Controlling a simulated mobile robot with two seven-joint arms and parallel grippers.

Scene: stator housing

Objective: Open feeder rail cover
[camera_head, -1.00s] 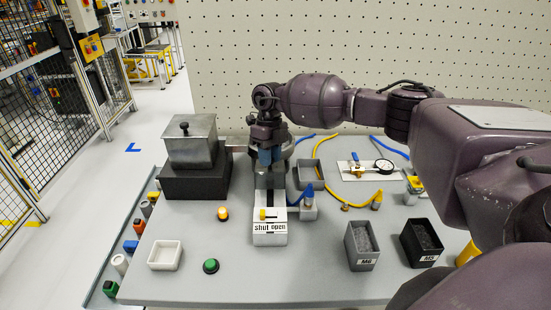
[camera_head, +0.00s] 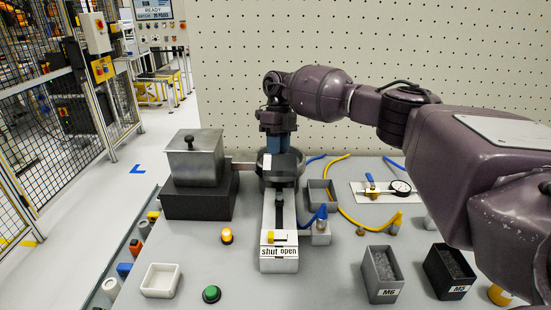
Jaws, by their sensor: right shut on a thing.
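The feeder has a dark round bowl (camera_head: 290,178) and a pale rail (camera_head: 267,215) running from it toward the front. A dark strip (camera_head: 279,210) lies along the rail. My right gripper (camera_head: 278,155) points down over the bowl, at the rail's far end. It is shut on a part of the feeder that its fingers mostly hide. A small pale piece (camera_head: 267,161) shows beside its fingertips. My left gripper is out of view.
A metal box with a knob (camera_head: 194,158) stands on a black block at left. An orange lamp (camera_head: 227,236), green button (camera_head: 211,293) and white tray (camera_head: 161,280) are front left. Bins M6 (camera_head: 382,290) and M5 (camera_head: 452,284) are front right, under my right arm.

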